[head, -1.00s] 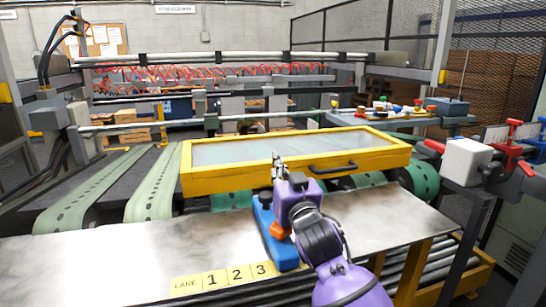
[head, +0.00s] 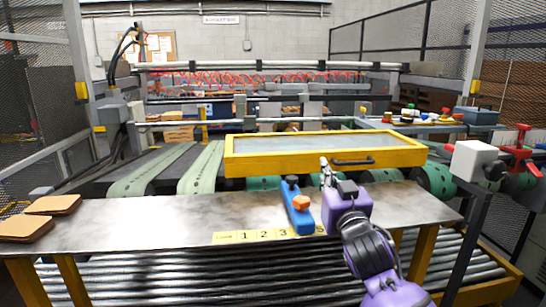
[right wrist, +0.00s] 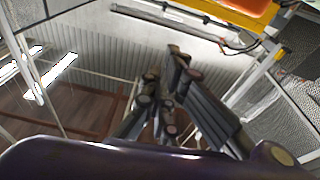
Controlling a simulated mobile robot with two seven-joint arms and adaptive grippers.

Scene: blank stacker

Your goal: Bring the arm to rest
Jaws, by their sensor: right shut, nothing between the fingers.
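My right gripper (head: 326,168) is in the head view, on a purple arm that comes in from the lower right. It is over the metal table (head: 150,222), just right of a blue block with an orange knob (head: 297,206). Its fingers are shut and empty, and they also show in the right wrist view (right wrist: 165,85). They point up toward the front edge of the yellow-framed clear cover (head: 240,167). I cannot tell whether they touch anything. My left gripper is in neither view.
The yellow cover has a black handle (head: 353,162). Brown boards (head: 52,205) lie at the table's left end. A yellow lane strip (head: 262,236) marks the front edge. Green belts (head: 203,168) run behind. A white box with red clamps (head: 473,161) stands at the right.

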